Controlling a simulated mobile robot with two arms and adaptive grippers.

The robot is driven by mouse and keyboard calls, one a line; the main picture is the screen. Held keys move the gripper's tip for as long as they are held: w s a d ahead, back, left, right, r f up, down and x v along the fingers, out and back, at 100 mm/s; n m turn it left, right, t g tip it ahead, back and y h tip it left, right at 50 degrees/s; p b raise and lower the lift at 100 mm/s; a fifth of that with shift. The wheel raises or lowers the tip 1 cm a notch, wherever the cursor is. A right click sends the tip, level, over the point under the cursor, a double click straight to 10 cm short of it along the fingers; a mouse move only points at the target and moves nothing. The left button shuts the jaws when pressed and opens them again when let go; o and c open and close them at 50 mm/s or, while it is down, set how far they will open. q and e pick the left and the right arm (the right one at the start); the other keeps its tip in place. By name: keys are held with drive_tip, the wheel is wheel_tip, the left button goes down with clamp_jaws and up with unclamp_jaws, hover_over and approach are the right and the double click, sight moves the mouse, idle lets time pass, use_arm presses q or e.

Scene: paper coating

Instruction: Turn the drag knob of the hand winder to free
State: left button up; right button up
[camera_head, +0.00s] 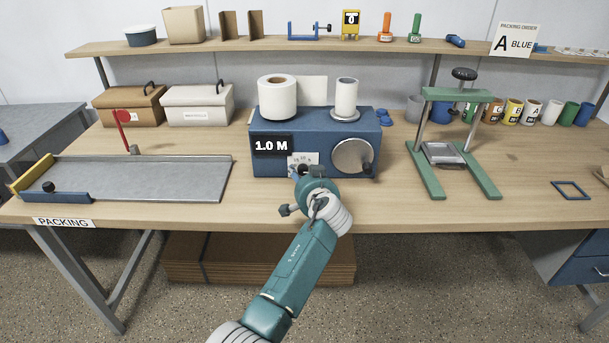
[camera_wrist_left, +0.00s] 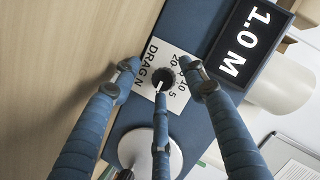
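The hand winder (camera_head: 270,125) is a blue box on the table, with a display reading 1.0 M. Its drag knob (camera_wrist_left: 166,76) is small, round and black with a white pointer mark, on a white label (camera_wrist_left: 180,98) reading "DRAG N" with numbers. The word "free" is not readable, and a finger hides part of the label. My left gripper (camera_head: 308,171) is at the winder's front, where it hides the knob in the head view. In the left wrist view its open fingers (camera_wrist_left: 160,76) stand around the knob, with gaps beside it. My right gripper is not in view.
A silver crank disc (camera_head: 352,156) is on the winder's front, right of my gripper. A green press (camera_head: 427,175) stands to the right and a grey tray (camera_head: 150,180) to the left. Paper rolls (camera_head: 277,97) sit on top of the winder. The table's front is clear.

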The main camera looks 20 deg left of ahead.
use_arm(q)
drive_tip(key=shift+r, duration=0.2)
drive_tip(key=shift+w+d+r, duration=0.1)
drive_tip(key=shift+r, duration=0.2)
wheel_tip(320, 180, up, 9)
drive_tip(key=shift+r, duration=0.1)
